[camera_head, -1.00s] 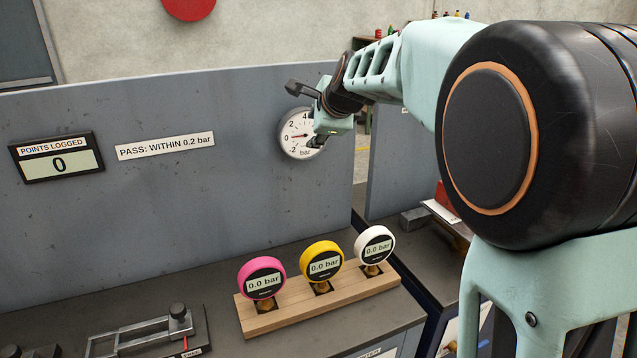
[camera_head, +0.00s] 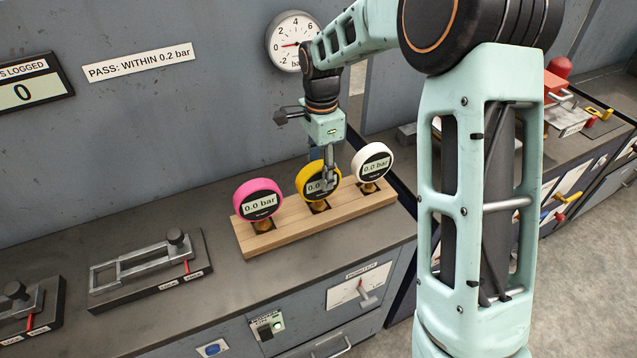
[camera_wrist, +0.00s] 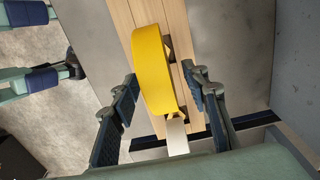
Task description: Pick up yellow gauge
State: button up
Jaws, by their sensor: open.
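The yellow gauge (camera_head: 312,181) stands upright in the middle slot of a wooden rack, its face reading 0.0 bar and partly hidden by my gripper in the head view. My gripper (camera_head: 328,182) points down over it and is open. In the wrist view the yellow gauge (camera_wrist: 154,70) is seen from above, and my gripper's two fingers (camera_wrist: 162,97) are apart, one on each side of it. I see gaps between the fingers and the gauge.
The wooden rack (camera_head: 285,236) also holds a pink gauge (camera_head: 258,200) on the left and a white gauge (camera_head: 372,162) on the right, both close by. A grey panel with a dial (camera_head: 294,40) rises behind. The bench (camera_head: 215,262) left of the rack has a slide fixture (camera_head: 150,262).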

aim_at(319, 187)
jog(key=f, duration=0.5)
jog(key=shift+s+a+f+p, duration=0.15)
jog(key=shift+a+p, duration=0.05)
jog(key=shift+p, duration=0.2)
grip_shut()
